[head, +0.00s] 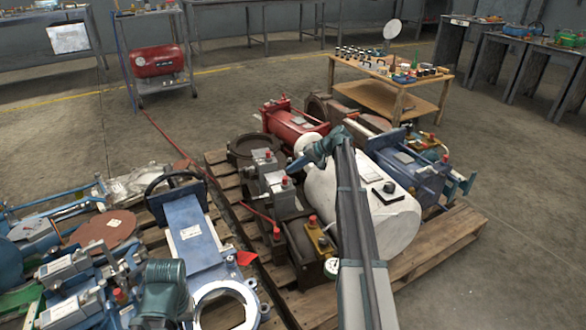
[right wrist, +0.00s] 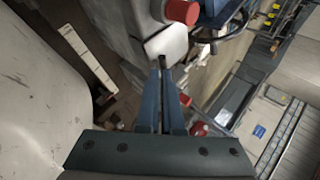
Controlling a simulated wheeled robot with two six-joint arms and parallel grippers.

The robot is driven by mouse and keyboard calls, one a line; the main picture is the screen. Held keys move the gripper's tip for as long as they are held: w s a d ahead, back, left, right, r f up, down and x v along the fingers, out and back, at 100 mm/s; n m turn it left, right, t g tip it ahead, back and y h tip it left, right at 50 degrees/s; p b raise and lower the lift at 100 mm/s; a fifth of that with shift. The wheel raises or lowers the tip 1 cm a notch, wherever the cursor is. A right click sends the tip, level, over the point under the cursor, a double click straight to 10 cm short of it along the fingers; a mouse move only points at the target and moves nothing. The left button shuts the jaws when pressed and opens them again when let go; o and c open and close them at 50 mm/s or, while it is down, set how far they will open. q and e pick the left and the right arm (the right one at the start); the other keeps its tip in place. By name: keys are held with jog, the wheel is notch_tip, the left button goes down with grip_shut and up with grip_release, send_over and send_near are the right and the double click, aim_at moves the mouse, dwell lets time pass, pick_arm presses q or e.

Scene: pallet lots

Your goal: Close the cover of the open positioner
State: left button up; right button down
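My right arm reaches over the pallet in the head view. Its gripper (head: 293,166) is at the small grey actuators with red-capped positioners. In the right wrist view the two blue fingers (right wrist: 160,72) are together, with only a thin dark line between them. Their tips are close to a pale grey housing or cover (right wrist: 166,42) beside a red cap (right wrist: 182,11); I cannot tell whether they touch. A grey positioner box (head: 284,190) with a red cap is just below the gripper in the head view. Which cover stands open is too small to tell. My left gripper is out of view.
A large white cylinder (head: 335,215) lies right beside the gripper, also large in the right wrist view (right wrist: 30,95). A red cylinder (head: 290,120) lies behind. A blue actuator with a black handwheel (head: 172,184) stands left. A wooden table (head: 400,78) stands behind the pallet.

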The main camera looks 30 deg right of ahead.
dwell(0.6)
jog(key=shift+r+p, duration=0.75)
jog(key=shift+p, duration=0.05)
jog(key=shift+r, duration=0.1)
jog(key=s+d+r+p, duration=0.5)
jog(key=d, duration=0.4)
jog(key=shift+r+p, duration=0.25)
jog(key=shift+p, duration=0.1)
jog(key=shift+d, duration=0.1)
